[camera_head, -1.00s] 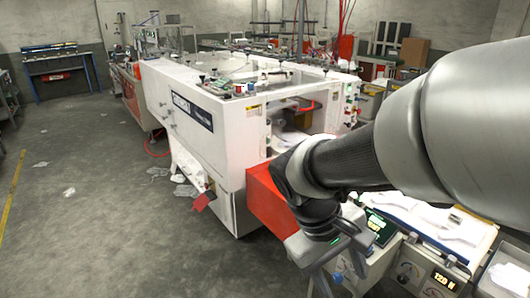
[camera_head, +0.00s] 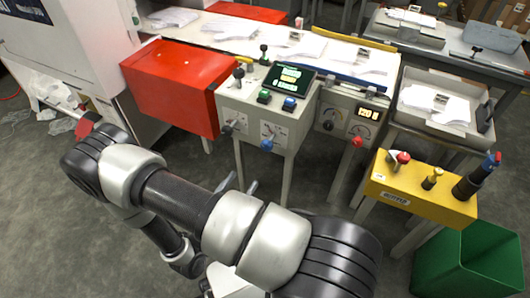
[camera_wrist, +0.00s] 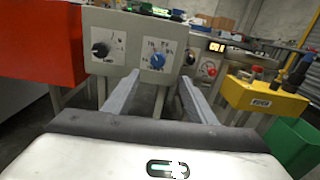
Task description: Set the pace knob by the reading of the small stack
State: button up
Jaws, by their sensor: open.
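A grey control box (camera_head: 250,105) carries a black knob (camera_head: 228,129) and a blue knob (camera_head: 267,144) on printed dials; I cannot read which is the pace knob. In the wrist view the blue knob (camera_wrist: 157,60) is ahead, just above the space between my fingers, and the black knob (camera_wrist: 100,50) is to its left. My gripper (camera_wrist: 155,88) is open and empty, short of the panel. White stacks lie on the table (camera_head: 255,52), and one stack (camera_head: 436,104) lies in a grey tray; I cannot tell which is the small stack. The dark screen (camera_head: 289,79) has green text too small to read.
A neighbouring panel has a lit display (camera_head: 368,114) seeming to read 120, with a red knob (camera_head: 357,141) below. A red box (camera_head: 180,85) stands left, a yellow box (camera_head: 420,195) with plungers and a green bin (camera_head: 465,262) right. Floor shows below the panels.

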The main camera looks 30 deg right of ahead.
aim_at(265, 148)
jog(key=x, duration=0.5)
jog(key=b+x, duration=0.1)
jog(key=x, duration=0.5)
jog(key=b+x, duration=0.1)
jog(key=x, duration=0.5)
jog(key=shift+w+f, duration=0.25)
jog(key=shift+f, duration=0.1)
jog(key=shift+c, duration=0.2)
jog(key=c, duration=1)
